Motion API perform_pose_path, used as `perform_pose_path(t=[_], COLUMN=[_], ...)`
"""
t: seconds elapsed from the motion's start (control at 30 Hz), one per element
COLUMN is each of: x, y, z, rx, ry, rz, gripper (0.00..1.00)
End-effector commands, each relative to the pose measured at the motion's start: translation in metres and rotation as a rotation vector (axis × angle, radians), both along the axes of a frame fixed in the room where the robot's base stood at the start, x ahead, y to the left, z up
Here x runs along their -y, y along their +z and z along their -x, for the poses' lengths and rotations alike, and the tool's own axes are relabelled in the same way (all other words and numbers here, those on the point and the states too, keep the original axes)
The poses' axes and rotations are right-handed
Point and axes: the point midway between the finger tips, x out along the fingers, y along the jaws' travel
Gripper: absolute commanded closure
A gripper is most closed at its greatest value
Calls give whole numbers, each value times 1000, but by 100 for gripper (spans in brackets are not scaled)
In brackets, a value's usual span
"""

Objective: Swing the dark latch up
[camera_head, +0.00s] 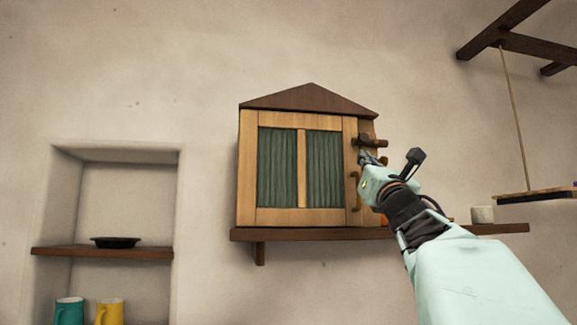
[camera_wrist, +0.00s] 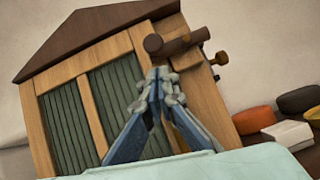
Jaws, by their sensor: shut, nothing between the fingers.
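The dark latch (camera_head: 369,142) is a short wooden bar at the upper right edge of the wooden cabinet (camera_head: 247,170). It lies roughly level across the door edge. In the wrist view the latch (camera_wrist: 180,43) has a thick round knob at its left end. My gripper (camera_head: 364,156) is shut and empty just below the latch. In the wrist view the fingertips (camera_wrist: 161,74) meet right under the latch; I cannot tell whether they touch it. The cabinet door is closed, with green panels. A curved handle (camera_head: 355,190) is on the door's right side.
The cabinet stands on a dark shelf (camera_head: 300,235). To its right are a pale cup (camera_head: 482,214) and, in the wrist view, an orange object (camera_wrist: 254,120) and a dark brown one (camera_wrist: 298,99). A hanging board (camera_head: 535,193) is at far right. A niche (camera_head: 110,253) is left.

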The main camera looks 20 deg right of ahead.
Motion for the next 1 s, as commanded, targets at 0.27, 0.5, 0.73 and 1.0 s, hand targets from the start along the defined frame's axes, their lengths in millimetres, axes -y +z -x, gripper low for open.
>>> perform_pose_path(t=[0.27, 0.5, 0.73, 1.0], x=[-1, -2, -1, -2], y=[20, 22, 21, 21], z=[0, 0, 0, 0], rx=[0, 0, 0, 9], ry=[-3, -3, -3, -3], rz=[-1, -1, -1, -29], gripper=[100, 100, 100, 100])
